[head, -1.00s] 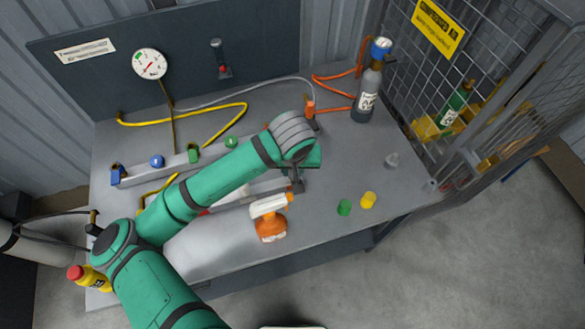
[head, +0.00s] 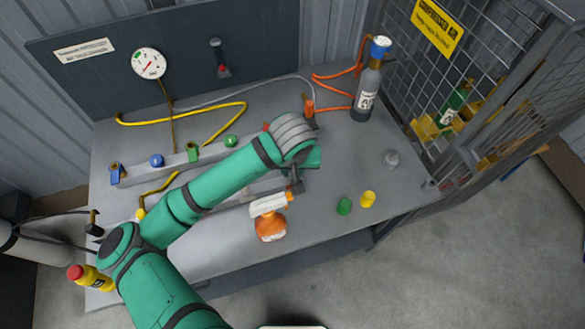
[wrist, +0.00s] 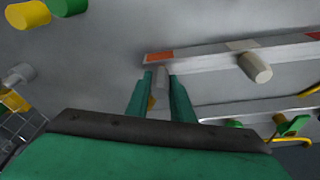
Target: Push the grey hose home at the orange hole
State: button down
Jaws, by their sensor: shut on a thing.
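The grey hose (head: 285,79) arcs across the back of the bench and drops behind my arm in the head view. My gripper (wrist: 160,76) is shut on its grey end (wrist: 162,82), seen between the two green fingers in the wrist view. That end points at the side of the front rail, right by the orange patch (wrist: 159,57). The hole itself is hidden, and I cannot tell how deep the end sits. In the head view my gripper (head: 297,178) is mostly hidden by my arm, at the rail's right end.
A beige plug (wrist: 254,67) sticks out by the rail's white patch (wrist: 243,44). An orange spray bottle (head: 270,220) stands just in front of the rail. Green (head: 344,206) and yellow (head: 368,199) caps lie to the right. A grey cylinder (head: 368,92) stands behind.

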jog(key=shift+f, duration=0.6)
jog(key=c, duration=1.5)
grip_release()
jog(key=shift+o, duration=0.2)
jog(key=shift+r, duration=0.1)
jog(key=v, duration=1)
jog(key=shift+r, duration=0.35)
jog(key=shift+s, duration=0.1)
